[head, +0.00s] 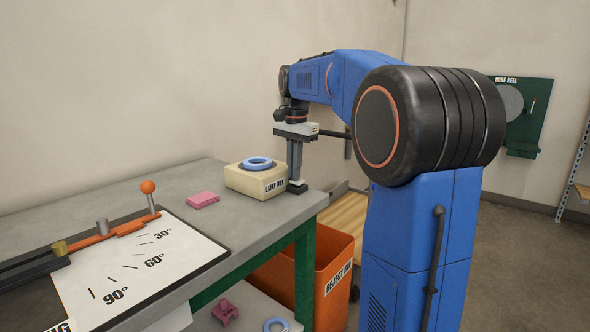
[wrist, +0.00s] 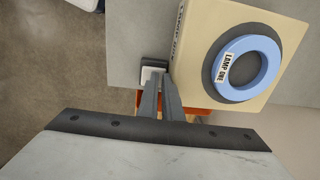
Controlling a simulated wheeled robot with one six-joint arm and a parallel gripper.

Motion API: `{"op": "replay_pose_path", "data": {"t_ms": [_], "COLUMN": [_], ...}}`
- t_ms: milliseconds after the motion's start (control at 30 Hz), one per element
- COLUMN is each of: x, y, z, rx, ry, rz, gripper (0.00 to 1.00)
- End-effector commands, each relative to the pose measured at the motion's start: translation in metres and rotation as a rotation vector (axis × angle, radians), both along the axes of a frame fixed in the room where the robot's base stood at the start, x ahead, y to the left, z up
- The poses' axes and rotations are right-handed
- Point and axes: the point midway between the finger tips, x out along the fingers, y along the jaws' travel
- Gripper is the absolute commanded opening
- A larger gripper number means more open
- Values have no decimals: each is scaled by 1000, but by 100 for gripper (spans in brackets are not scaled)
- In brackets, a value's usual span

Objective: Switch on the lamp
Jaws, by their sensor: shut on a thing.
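A cream lamp box (head: 256,182) stands near the far right corner of the grey bench, with a blue ring (head: 257,163) on top. In the wrist view the ring (wrist: 241,68) reads "LAMP ONE" and sits on a dark disc on the box (wrist: 287,25). A small dark switch-like piece with a pale plate (wrist: 153,74) is beside the box; it also shows low in the head view (head: 297,187). My gripper (head: 296,180) points down beside the box. Its fingers (wrist: 161,84) are close together on this piece, partly hiding it.
A pink block (head: 203,201) lies left of the box. An orange-knobbed lever (head: 149,190) stands by an angle sheet (head: 125,262). An orange bin (head: 332,275) stands below the bench's right edge. A pink part (head: 225,312) and a blue ring (head: 276,325) lie on the lower shelf.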

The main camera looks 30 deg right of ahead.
Motion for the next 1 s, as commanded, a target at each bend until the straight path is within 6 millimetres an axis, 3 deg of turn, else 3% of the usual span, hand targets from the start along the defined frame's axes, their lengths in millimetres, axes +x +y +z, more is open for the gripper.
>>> {"op": "replay_pose_path", "data": {"t_ms": [33,667,1000], "x": [4,5,-6], "y": [3,4,0], "z": [-12,-12,-11], "rx": [11,12,12], "ry": [14,12,15], "rz": [3,4,3], "gripper": [0,0,0]}}
